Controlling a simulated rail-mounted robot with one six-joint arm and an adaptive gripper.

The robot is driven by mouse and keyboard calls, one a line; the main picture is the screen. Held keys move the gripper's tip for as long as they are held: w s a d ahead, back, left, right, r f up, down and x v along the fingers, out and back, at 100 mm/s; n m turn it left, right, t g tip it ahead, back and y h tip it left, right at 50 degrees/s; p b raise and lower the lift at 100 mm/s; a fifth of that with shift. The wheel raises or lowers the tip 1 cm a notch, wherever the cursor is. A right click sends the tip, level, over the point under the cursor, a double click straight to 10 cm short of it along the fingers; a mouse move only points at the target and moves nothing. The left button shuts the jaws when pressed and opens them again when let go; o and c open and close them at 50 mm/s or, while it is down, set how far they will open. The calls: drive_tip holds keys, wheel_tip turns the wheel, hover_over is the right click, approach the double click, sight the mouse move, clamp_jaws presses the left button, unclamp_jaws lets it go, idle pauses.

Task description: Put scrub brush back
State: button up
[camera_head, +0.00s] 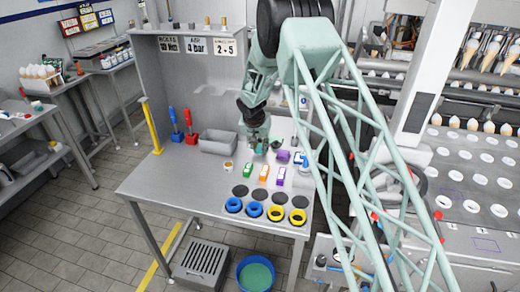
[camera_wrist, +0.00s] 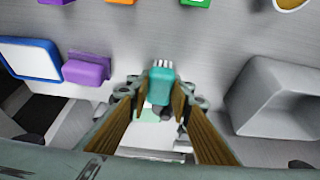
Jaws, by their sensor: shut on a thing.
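A teal scrub brush (camera_wrist: 160,88) with white bristles at its tip is between the fingers of my gripper (camera_wrist: 160,98) in the wrist view. My gripper is shut on it, and the fingers hide part of its sides. In the head view my gripper (camera_head: 262,147) is low over the back part of the grey table (camera_head: 160,190). The brush is too small to make out clearly there. I cannot tell whether it touches the table.
A grey bin (camera_head: 218,143) is left of my gripper; it also shows in the wrist view (camera_wrist: 265,100). A purple block (camera_head: 283,155) is to the right. Blue (camera_head: 176,128) and red (camera_head: 191,127) upright tools stand at left. Blue and yellow rings line the front; the left front is clear.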

drive_tip(key=shift+f, duration=0.1)
idle(0.4)
drive_tip(key=o, duration=1)
drive_tip(key=shift+r, duration=0.2)
drive_tip(key=shift+s+r, duration=0.15)
drive_tip(key=shift+r, duration=0.35)
drive_tip(key=v, duration=1.1)
